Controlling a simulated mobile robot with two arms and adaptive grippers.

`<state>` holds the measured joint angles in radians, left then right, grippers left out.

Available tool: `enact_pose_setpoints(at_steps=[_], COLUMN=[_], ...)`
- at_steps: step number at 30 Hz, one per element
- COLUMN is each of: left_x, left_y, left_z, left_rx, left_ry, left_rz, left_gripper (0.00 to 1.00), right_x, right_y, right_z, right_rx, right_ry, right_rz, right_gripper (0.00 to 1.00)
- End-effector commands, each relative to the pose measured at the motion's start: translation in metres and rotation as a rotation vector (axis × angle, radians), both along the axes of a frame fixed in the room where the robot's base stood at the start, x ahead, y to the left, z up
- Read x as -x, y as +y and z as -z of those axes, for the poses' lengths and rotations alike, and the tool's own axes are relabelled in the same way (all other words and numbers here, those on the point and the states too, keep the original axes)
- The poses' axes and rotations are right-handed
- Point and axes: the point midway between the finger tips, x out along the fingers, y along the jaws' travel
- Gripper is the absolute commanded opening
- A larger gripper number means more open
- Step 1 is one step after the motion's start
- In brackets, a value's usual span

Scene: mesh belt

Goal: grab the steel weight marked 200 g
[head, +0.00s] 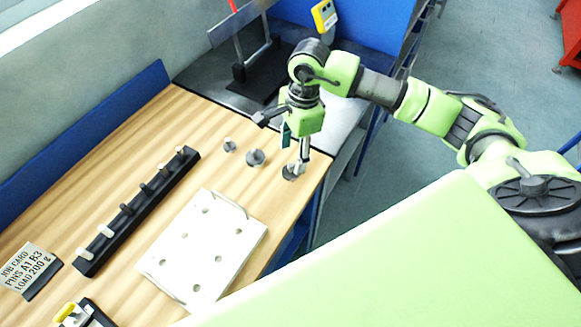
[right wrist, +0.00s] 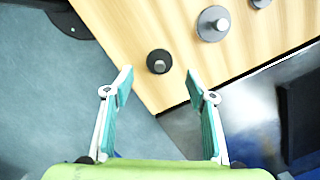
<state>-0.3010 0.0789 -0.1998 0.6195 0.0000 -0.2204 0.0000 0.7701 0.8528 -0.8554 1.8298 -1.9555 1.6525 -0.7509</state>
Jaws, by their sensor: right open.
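Three knobbed weights stand in a row on the wooden bench top. The small one (head: 229,146) is at the left, a larger one (head: 255,158) is in the middle, and a dark one (head: 288,174) is near the bench edge. No marking on them is readable. In the right wrist view the dark weight (right wrist: 159,63) lies just beyond and between the open fingertips, the larger grey one (right wrist: 211,27) is further off, and the small one (right wrist: 260,3) is cut by the top edge. My right gripper (head: 302,166) is open, above the dark weight; its fingers (right wrist: 159,82) hold nothing. My left gripper is out of view.
A white plate with holes (head: 222,236) and a black rack with several pegs (head: 130,222) lie on the bench. A dark stand (head: 258,84) is behind. Bench edge and floor lie close to the dark weight.

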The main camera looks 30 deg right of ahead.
Motion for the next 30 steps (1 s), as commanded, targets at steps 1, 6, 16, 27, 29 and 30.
enact_pose_setpoints(at_steps=[1,6,16,27,29,30], left_x=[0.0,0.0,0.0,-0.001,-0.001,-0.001], left_y=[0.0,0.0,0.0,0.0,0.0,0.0], left_z=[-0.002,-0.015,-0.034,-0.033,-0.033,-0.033], left_rx=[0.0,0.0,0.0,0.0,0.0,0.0], left_ry=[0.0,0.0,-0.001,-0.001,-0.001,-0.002], left_rz=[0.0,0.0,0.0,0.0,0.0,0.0], left_gripper=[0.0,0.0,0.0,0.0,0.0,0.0], right_x=[0.001,0.002,0.0,0.0,0.0,0.0], right_y=[0.0,0.003,0.007,0.007,0.007,0.007], right_z=[0.002,0.014,0.054,0.056,0.056,0.056], right_rx=[0.0,-0.001,-0.001,-0.001,-0.001,-0.001], right_ry=[0.002,0.006,0.001,0.0,0.0,0.0], right_rz=[0.0,-0.002,0.0,-0.001,-0.001,-0.001], right_gripper=[0.51,0.51,0.51,0.15,0.05,0.05])
